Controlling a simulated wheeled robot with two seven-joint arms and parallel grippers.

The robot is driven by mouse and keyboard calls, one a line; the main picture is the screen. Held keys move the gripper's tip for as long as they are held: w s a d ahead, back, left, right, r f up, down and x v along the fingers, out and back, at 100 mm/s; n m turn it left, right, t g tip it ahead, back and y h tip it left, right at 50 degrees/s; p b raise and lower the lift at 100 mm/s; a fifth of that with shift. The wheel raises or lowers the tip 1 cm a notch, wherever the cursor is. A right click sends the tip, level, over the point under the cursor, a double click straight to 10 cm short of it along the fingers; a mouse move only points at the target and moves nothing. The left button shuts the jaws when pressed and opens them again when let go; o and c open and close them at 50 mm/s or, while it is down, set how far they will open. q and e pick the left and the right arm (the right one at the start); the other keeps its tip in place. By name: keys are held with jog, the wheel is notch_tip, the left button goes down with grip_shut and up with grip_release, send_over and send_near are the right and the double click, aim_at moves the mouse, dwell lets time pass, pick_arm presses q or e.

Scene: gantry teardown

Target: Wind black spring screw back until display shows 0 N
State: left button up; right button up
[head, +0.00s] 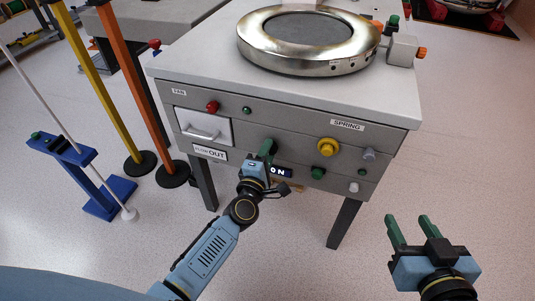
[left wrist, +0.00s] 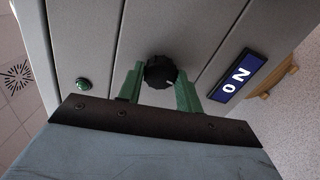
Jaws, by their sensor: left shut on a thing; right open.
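The black spring screw (left wrist: 160,71) is a ribbed round knob on the grey front panel in the left wrist view. My left gripper (left wrist: 160,92) has its green fingers on either side of it and is shut on it. In the head view this gripper (head: 267,153) is at the panel and hides the screw. The dark blue display (left wrist: 237,75) reads 0 N in white; in the head view the display (head: 281,172) shows just right of the gripper, partly covered. My right gripper (head: 418,232) is open and empty, in front of the bench at the lower right.
The grey bench (head: 400,110) carries a metal ring (head: 307,70) on top. Its front has a yellow knob (head: 328,147), a green knob (head: 318,173), a red knob (head: 212,106) and a SPRING label (head: 347,125). Yellow (head: 100,80) and orange poles (head: 138,90) stand left. Floor is clear at right.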

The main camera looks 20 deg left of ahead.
jog(key=shift+r, duration=0.1)
dwell(0.4)
pick_arm(q)
jog(key=o, duration=1)
jog(key=s+p, duration=0.2)
jog(key=s, duration=1.1)
jog(key=shift+s+a+p, duration=0.25)
jog(key=shift+p, duration=0.1)
pick_arm(e)
jog(key=s+d+f+g+h, duration=0.2)
jog(key=s+d+f+g, duration=0.2)
jog(key=s+f+g, duration=0.3)
jog(key=shift+s+f+m, duration=0.3)
jog(key=shift+f, duration=0.3)
